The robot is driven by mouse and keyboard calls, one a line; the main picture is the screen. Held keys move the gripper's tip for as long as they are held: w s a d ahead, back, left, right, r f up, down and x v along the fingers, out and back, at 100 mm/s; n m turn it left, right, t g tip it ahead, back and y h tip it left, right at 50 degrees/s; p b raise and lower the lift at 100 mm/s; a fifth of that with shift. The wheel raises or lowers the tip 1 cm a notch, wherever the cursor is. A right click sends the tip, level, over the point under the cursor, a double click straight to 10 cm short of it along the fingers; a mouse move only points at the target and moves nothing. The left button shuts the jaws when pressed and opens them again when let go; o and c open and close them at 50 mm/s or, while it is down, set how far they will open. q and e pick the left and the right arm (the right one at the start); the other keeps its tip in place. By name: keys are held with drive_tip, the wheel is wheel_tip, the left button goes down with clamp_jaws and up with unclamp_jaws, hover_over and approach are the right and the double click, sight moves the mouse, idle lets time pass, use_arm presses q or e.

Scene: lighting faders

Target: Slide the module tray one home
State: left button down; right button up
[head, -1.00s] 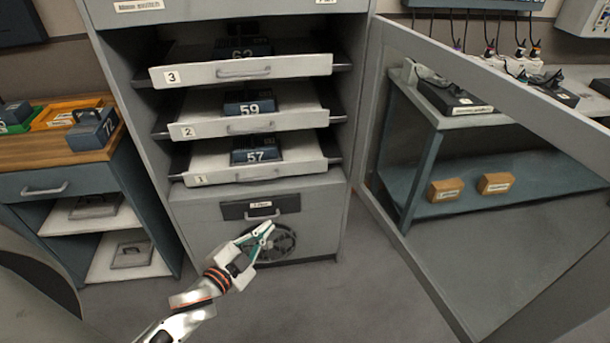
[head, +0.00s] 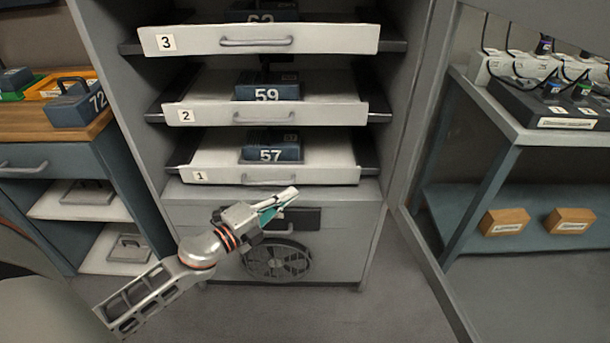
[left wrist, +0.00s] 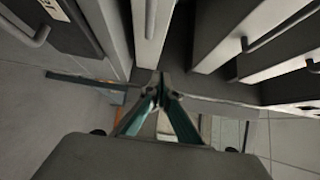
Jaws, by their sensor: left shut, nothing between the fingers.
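Tray one (head: 320,175) is the lowest of three pale trays in the grey cabinet, with a "1" label and a bar handle (head: 270,182) on its front. It stands out from the cabinet on dark rails. A dark blue module marked 57 (head: 270,154) sits on it. My left gripper (head: 292,194) is shut and empty, its tips just below the handle in the picture, to its right. I cannot tell whether they touch the tray. The left wrist view shows the closed fingers (left wrist: 160,84) with tray fronts and handles around them. My right gripper is not in view.
Tray two (head: 320,112) with module 59 and tray three (head: 340,38) also stand out above. Below is a dark drawer panel (head: 306,217) and a round vent (head: 278,262). An open door frame (head: 435,260) stands at right, a side bench (head: 40,182) at left.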

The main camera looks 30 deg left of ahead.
sight(303, 167)
use_arm(q)
drive_tip(key=w, duration=0.8)
drive_tip(key=shift+w+a+f+b, duration=0.25)
drive_tip(key=shift+b, duration=0.1)
drive_tip(key=shift+w+a+r, duration=0.1)
drive_tip(key=shift+w, duration=0.1)
drive_tip(key=shift+w+r, duration=0.1)
drive_tip(key=shift+w+a, duration=0.75)
drive_tip(key=shift+w, duration=0.3)
drive_tip(key=shift+w+a, duration=0.2)
drive_tip(key=shift+w, duration=0.05)
drive_tip(key=shift+a+r, duration=0.1)
drive_tip(key=shift+r, duration=0.1)
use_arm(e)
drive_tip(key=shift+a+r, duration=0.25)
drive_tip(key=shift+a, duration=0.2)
